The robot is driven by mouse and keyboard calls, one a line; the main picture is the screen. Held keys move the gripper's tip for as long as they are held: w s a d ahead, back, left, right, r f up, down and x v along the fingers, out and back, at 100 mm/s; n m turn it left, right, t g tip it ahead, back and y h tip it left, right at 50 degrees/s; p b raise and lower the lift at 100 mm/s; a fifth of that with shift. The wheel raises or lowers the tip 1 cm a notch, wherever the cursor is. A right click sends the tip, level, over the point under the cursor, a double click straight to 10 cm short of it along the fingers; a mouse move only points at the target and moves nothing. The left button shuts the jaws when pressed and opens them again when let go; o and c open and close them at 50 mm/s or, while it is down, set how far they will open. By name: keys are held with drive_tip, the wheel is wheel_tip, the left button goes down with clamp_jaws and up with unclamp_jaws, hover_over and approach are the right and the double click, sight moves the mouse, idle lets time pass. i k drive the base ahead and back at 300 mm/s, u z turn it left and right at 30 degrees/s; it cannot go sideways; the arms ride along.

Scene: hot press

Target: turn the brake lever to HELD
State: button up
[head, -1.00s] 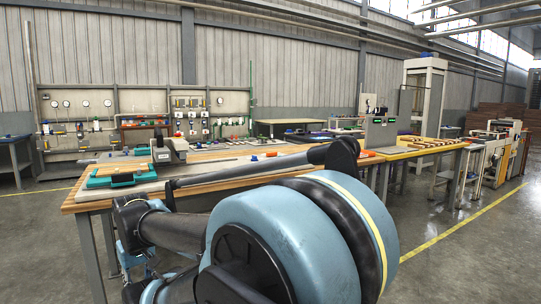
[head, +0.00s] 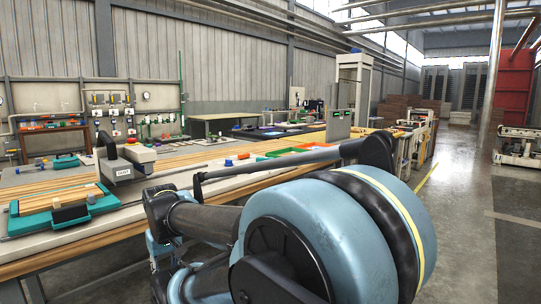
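I cannot pick out a brake lever or a HELD marking for certain. A grey-white machine (head: 130,165) with a small label plate stands on the near bench, and a dark upright part (head: 106,148) rises at its left end; I cannot tell whether this is a lever. A teal tray (head: 38,222) with wooden strips and a dark block lies in front of it at the left. My blue and black arm fills the lower middle of the head view and hides part of the bench. My gripper's fingers cannot be made out.
The wooden-topped bench (head: 200,158) runs from the lower left towards the back. Orange and green trays (head: 285,152) and a grey box (head: 339,125) stand farther along it. Open concrete floor (head: 465,225) lies to the right, with a low machine (head: 520,147) beyond.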

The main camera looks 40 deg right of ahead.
sight(243, 156)
drive_tip(key=z, duration=0.6)
drive_tip(key=i, duration=0.8)
drive_tip(key=z, duration=0.5)
drive_tip(key=k, duration=0.45)
drive_tip(key=u, duration=1.55)
drive_tip(key=k, duration=0.85)
drive_tip(key=z, duration=1.15)
